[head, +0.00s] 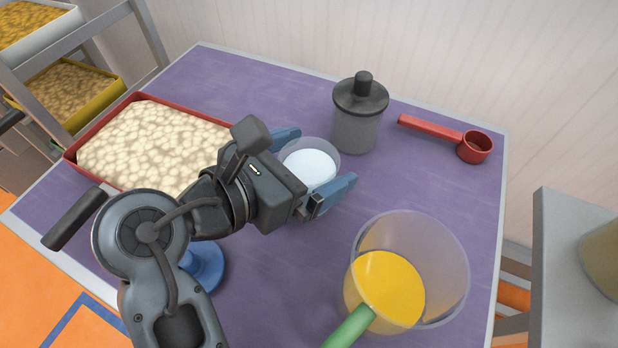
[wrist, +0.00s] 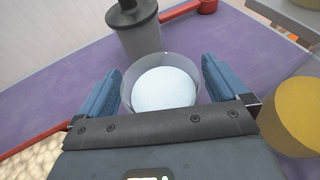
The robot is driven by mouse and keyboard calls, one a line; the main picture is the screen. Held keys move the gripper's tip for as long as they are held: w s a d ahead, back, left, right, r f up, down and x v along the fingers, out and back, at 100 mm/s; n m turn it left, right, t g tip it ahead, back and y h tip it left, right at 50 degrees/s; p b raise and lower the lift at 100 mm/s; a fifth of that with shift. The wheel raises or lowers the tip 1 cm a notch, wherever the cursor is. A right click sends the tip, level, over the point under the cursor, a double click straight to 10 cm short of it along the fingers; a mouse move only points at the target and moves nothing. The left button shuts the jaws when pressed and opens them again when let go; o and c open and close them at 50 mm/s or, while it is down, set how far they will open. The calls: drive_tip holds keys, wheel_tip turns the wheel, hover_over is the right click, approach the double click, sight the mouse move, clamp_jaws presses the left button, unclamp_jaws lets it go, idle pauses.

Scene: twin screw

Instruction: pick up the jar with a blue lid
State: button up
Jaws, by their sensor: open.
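A clear round jar (head: 331,150) with white contents stands on the purple table, its top open with no lid on it. My gripper (head: 318,161) is open, with one blue finger on each side of this jar. In the wrist view the jar (wrist: 165,88) sits between the two fingers, with a gap visible on both sides. A blue round piece (head: 209,268) lies on the table, partly hidden behind my arm. It looks like a lid, but I cannot tell whether a jar is under it.
A grey canister (head: 356,130) with a dark lid stands just behind the jar. A red scoop (head: 475,147) lies at the back right. A large clear tub (head: 440,255) with yellow contents and a green handle stands front right. A red tray (head: 72,154) of pale beans is left.

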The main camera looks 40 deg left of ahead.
drive_tip(key=shift+c, duration=0.2)
drive_tip(key=c, duration=1)
drive_tip(key=shift+o, duration=0.2)
wheel_tip(320, 180, up, 10)
drive_tip(key=shift+p, duration=0.35)
